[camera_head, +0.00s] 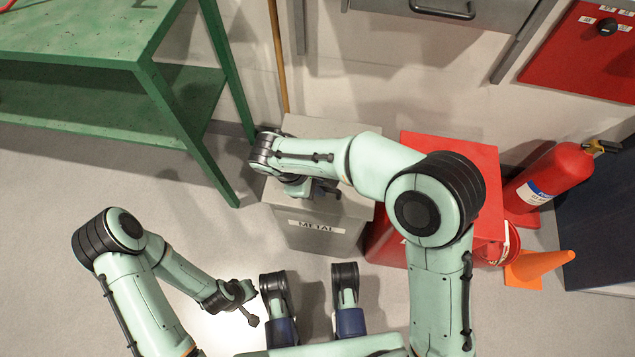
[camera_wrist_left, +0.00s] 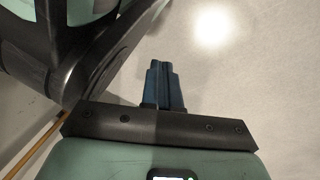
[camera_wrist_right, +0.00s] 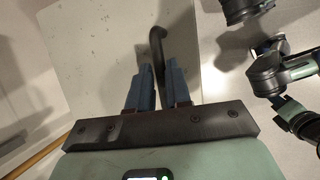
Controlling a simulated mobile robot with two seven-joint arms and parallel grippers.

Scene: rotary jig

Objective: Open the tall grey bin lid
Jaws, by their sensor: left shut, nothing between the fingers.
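The tall grey bin (camera_head: 308,240) with a METAL label stands on the floor in the middle of the head view. Its grey lid (camera_head: 305,125) looks down; my right arm covers much of it. My right gripper (camera_head: 326,191) is over the lid's front part. In the right wrist view, a dark bent handle (camera_wrist_right: 157,42) rises from the lid (camera_wrist_right: 105,45) and runs between the blue fingers of this gripper (camera_wrist_right: 158,85), filling the narrow gap. My left gripper (camera_head: 250,315) is low, left of and nearer than the bin; the left wrist view shows its fingers (camera_wrist_left: 165,85) shut and empty.
A red bin (camera_head: 480,165) stands close on the right, with a fire extinguisher (camera_head: 553,178) and an orange cone (camera_head: 535,267) beyond. A green table (camera_head: 100,55) is at the left. A wooden pole (camera_head: 279,60) stands behind the bin. The floor at front left is clear.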

